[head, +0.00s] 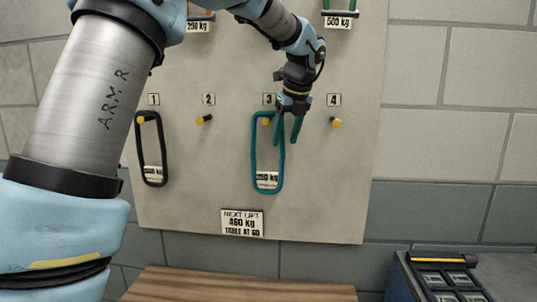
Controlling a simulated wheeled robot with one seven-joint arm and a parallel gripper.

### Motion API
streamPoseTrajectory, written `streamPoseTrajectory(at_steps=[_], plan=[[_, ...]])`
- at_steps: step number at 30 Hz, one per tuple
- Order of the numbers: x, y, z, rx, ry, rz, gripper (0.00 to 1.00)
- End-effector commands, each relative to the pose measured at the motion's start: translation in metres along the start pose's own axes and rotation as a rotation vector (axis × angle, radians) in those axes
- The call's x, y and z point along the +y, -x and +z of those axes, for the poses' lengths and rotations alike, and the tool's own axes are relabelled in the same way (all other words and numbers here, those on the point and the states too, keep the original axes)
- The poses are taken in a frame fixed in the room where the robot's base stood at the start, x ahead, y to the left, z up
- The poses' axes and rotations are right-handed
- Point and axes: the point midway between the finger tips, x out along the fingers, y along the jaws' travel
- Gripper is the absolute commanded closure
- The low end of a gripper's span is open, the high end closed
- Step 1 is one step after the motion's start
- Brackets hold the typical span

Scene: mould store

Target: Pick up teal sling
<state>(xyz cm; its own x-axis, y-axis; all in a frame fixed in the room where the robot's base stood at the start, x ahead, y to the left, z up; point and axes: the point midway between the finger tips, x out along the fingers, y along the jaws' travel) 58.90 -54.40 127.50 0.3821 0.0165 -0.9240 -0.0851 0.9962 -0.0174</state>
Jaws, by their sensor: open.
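The teal sling (254,160) is a long closed loop hanging on the board from the yellow-tipped peg under label 3. A white tag reading what looks like 250 kg sits at its lower end. My gripper (287,130) is at the sling's upper right, its teal-coloured fingers pointing down and spread apart. It is open. The fingers overlap the sling's top right side in the picture; whether they touch it or stand in front of it I cannot tell.
A black sling (138,150) hangs on peg 1. Peg 2 (204,119) and peg 4 (335,122) are bare. A wooden tabletop (235,286) lies below the board, and a dark case (452,278) stands at the lower right.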

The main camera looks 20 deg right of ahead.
Motion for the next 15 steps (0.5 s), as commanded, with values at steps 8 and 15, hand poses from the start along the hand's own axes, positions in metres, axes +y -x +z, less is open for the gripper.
streamPoseTrajectory(at_steps=[8, 15], plan=[[0.001, -0.021, 0.0, 0.001, -0.002, 0.002, 0.43], [0.002, -0.055, -0.002, 0.001, -0.001, 0.001, 0.43]])
